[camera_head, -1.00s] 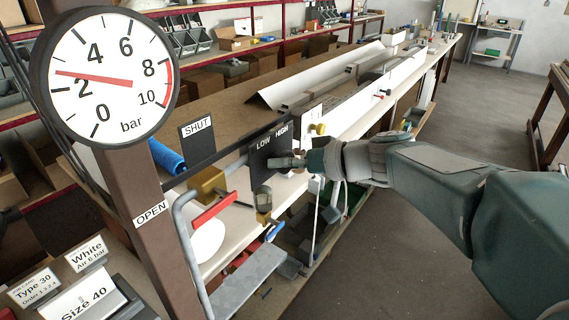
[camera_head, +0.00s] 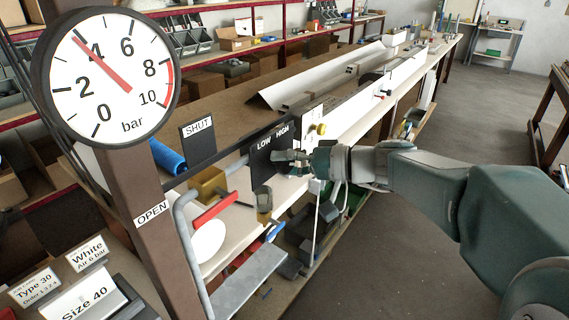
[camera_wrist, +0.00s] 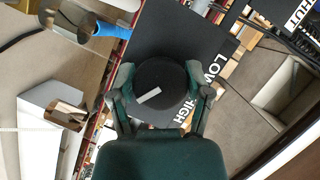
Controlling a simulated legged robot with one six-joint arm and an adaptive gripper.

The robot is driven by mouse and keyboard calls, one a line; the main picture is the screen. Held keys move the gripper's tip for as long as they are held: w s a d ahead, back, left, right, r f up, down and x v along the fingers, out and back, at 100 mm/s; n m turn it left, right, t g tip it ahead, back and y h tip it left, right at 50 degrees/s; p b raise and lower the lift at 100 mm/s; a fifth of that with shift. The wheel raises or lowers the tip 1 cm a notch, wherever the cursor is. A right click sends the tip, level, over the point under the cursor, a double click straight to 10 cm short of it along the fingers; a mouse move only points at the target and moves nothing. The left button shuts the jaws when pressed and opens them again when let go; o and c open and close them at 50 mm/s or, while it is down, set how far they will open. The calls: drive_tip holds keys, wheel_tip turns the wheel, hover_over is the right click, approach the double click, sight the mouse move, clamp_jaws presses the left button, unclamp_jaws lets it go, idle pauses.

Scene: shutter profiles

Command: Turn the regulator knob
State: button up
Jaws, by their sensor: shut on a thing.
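The round black regulator knob (camera_wrist: 160,88) with a white pointer mark shows in the wrist view, in front of a dark plate (camera_head: 262,158) lettered LOW and HIGH. My gripper (camera_wrist: 160,95) has a finger on each side of the knob and is shut on it. In the head view my gripper (camera_head: 290,157) reaches the plate from the right and hides most of the knob. The white mark lies at a slant in the wrist view. The pressure gauge (camera_head: 106,77) at the upper left has its red needle near 4 bar.
A red-handled valve (camera_head: 214,211) on a brass body is left of the plate, with SHUT (camera_head: 198,130) and OPEN (camera_head: 151,214) signs near it. Open floor (camera_head: 400,250) is at the right.

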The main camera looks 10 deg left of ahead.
drive_tip(key=shift+w+f, duration=0.1)
drive_tip(key=shift+f, duration=0.05)
drive_tip(key=o, duration=1.2)
drive_tip(key=shift+c, duration=0.2)
drive_tip(key=shift+d, duration=0.1)
drive_tip(key=d+r, duration=0.2)
drive_tip(key=d, duration=0.9)
drive_tip(key=shift+s+d+r, duration=0.15)
drive_tip(key=shift+s+d, duration=0.05)
drive_tip(key=shift+d, duration=0.1)
